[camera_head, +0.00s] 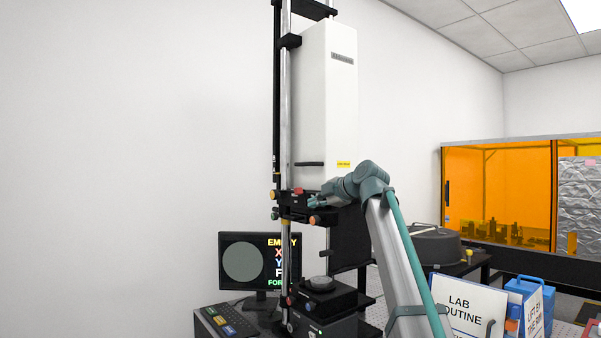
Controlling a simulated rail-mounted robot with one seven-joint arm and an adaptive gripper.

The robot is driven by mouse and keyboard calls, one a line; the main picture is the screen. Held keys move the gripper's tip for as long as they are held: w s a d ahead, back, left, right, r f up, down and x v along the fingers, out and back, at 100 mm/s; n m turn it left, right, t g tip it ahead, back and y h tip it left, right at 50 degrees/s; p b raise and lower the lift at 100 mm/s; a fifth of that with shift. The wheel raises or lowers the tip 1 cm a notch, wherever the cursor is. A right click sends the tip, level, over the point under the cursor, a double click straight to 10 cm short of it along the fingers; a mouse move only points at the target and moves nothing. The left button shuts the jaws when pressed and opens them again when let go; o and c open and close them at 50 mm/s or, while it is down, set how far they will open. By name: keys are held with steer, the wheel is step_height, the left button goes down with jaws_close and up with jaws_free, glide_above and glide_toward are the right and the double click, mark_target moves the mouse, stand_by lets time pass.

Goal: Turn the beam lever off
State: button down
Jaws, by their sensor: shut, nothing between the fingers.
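The interferometer is a tall white housing (327,95) on a dark column with a silver rod. A thin black horizontal bar (309,164) sits low on the housing front, left of a small yellow label (343,164); it may be the beam lever, but I cannot be sure. A small red part (298,190) sits on the black carriage below. My gripper (313,202) is shut and empty, in front of the carriage, below the black bar and close to the red part. I cannot tell whether it touches anything. My arm hides the carriage's right side.
Several coloured knobs, one orange (313,220), line the carriage. Below are a stage (320,284), a monitor (245,262) with a grey disc and a keyboard (230,320). A lab routine sign (466,303) and an orange enclosure (500,190) stand right. The left wall side is open.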

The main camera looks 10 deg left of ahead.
mark_target(300, 191)
steer(key=d+r+n+p, duration=0.2)
steer(key=d+r, duration=0.2)
steer(key=r, duration=0.4)
steer(key=shift+w+d+r, duration=0.15)
steer(key=shift+d, duration=0.2)
steer(key=p+x, duration=0.4)
steer(key=x, duration=0.8)
steer(key=shift+w+p, duration=0.4)
steer(key=shift+x, duration=0.8)
steer(key=shift+s+d+h, duration=0.1)
steer(key=shift+h, duration=0.3)
